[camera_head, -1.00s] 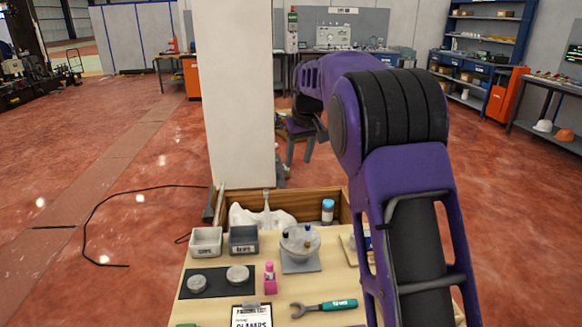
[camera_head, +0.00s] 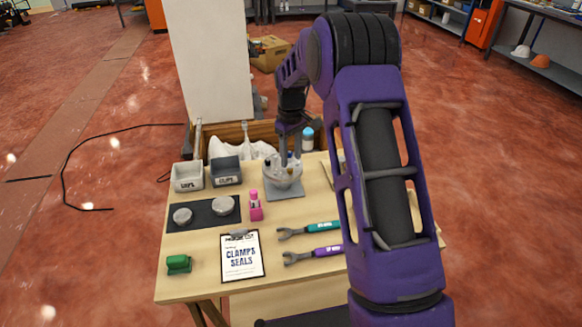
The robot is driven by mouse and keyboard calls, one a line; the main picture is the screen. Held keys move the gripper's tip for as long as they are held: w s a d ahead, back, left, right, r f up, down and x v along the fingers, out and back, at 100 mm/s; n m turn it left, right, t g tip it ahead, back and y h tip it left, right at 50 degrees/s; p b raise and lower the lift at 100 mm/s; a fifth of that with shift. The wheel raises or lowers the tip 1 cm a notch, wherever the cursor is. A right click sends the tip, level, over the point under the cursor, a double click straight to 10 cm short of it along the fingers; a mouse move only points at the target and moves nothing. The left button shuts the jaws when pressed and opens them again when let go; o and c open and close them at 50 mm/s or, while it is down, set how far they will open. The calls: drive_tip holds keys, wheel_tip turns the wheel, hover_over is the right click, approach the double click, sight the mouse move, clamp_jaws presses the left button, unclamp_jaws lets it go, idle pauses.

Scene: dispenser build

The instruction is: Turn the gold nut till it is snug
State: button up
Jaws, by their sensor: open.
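A round clear-grey dispenser (camera_head: 283,177) stands on a grey square base on the wooden table. A few small posts with coloured tops rise from it, some of them dark blue. I cannot pick out the gold nut for sure at this size. My gripper (camera_head: 290,152) points down at the dispenser's top from the end of my purple arm, and its fingers are tiny in this view. It is open, with nothing seen between the fingers. I cannot tell whether it touches a post or hangs above it. It hides part of the dispenser's far side.
Left of the dispenser are two labelled bins (camera_head: 188,177), a black mat (camera_head: 202,213) with two metal discs, and a pink bottle (camera_head: 255,206). In front lie a teal wrench (camera_head: 310,229), a purple wrench (camera_head: 315,253), a clipboard (camera_head: 242,257) and a green object (camera_head: 178,264).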

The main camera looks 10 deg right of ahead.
sight(291, 170)
drive_tip(key=shift+f, duration=2.15)
drive_tip(key=shift+c, duration=0.3)
clamp_jaws()
